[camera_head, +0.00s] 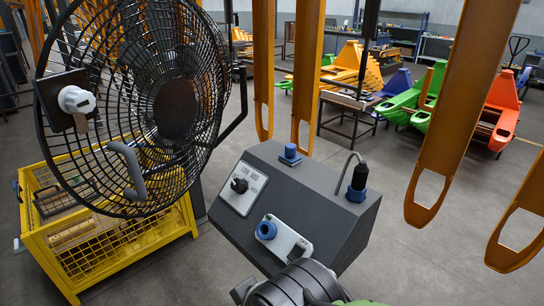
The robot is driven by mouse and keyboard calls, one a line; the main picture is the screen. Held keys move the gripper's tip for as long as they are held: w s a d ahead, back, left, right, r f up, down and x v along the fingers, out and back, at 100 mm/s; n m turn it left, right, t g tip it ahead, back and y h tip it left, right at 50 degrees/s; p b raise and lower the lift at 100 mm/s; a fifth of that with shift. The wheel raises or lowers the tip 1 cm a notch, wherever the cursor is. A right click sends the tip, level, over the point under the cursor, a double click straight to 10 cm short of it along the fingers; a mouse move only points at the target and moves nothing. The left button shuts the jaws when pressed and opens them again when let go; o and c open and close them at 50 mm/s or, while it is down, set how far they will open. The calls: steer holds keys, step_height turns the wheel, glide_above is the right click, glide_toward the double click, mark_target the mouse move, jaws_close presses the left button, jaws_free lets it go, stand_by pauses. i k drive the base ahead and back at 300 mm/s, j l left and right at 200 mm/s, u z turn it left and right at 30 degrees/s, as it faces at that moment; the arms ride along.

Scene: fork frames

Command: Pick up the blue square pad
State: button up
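A small blue square piece (290,155), the best match for the blue square pad, sits on the top face of a dark grey control box (330,200). It has a flat square base and a shorter raised part on top. Nothing touches it from above. A dark, rounded part with a bit of green shows at the bottom edge, in front of the box; it may be part of my arm. No gripper fingers show in this view.
A white switch plate with a blue ring knob (266,230) and a black plug with blue base (357,183) are on the box. A large black fan (70,100) stands at left above a yellow crate (110,281). Orange forks (450,120) hang at right.

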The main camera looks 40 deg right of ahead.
mark_target(290, 158)
steer(key=l+u, duration=0.4)
steer(key=k+l+u, duration=0.15)
steer(key=l+u, duration=0.25)
steer(key=k+l+u, duration=0.2)
steer(key=l+u, duration=0.25)
steer(key=k+l+u, duration=0.2)
steer(key=l+u, duration=0.2)
steer(key=k+l+u, duration=0.55)
steer(key=u, duration=0.25)
